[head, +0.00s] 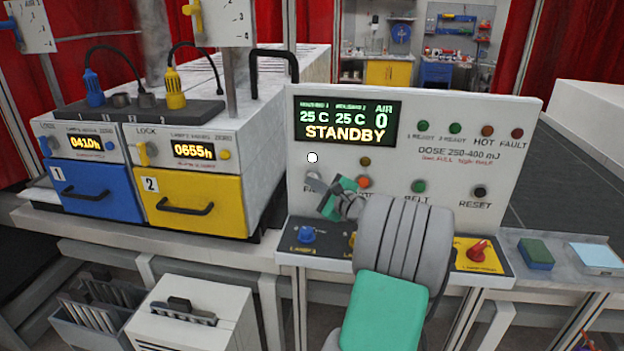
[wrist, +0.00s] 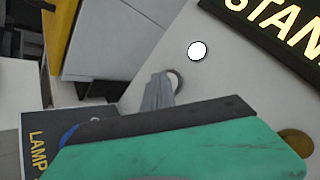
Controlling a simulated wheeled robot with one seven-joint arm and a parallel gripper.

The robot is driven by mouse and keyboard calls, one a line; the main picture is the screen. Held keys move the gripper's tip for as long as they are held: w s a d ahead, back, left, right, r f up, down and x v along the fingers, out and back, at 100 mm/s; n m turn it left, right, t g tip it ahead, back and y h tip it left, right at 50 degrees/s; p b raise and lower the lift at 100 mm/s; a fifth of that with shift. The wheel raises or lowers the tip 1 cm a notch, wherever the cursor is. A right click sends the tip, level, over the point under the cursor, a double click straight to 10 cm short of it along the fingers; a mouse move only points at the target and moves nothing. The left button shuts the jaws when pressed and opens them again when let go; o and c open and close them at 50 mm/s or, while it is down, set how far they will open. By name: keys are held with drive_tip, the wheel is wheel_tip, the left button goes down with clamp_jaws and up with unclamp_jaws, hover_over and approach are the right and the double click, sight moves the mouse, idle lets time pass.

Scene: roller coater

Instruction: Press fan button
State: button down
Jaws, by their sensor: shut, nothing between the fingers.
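The control panel (head: 520,125) stands in front of me, with its display reading STANDBY. The fan button (head: 314,175) is a small pale round button at the panel's left, above a partly hidden label starting "FA". It also shows in the wrist view (wrist: 177,78), partly covered by my grey fingertips. A bright white round light (head: 312,158) sits just above it, and shows clearly in the wrist view (wrist: 197,51). My gripper (head: 328,206) is shut and empty, at the panel close to the fan button. I cannot tell whether the fingertips touch it.
An orange button (head: 364,182), a green belt button (head: 419,186) and a black reset button (head: 480,192) lie to the right. Below are a blue knob (head: 306,234) and a red switch (head: 478,250). Blue (head: 97,188) and yellow (head: 195,190) drawer units stand left.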

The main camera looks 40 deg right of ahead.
drive_tip(key=shift+s+a, duration=0.5)
drive_tip(key=shift+a, duration=0.15)
drive_tip(key=shift+s+a, duration=0.1)
drive_tip(key=s+a, duration=0.1)
drive_tip(key=a, duration=0.1)
drive_tip(key=s+a, duration=0.1)
drive_tip(key=s, duration=0.1)
drive_tip(key=shift+a+p, duration=0.3)
drive_tip(key=shift+a, duration=0.1)
idle(0.5)
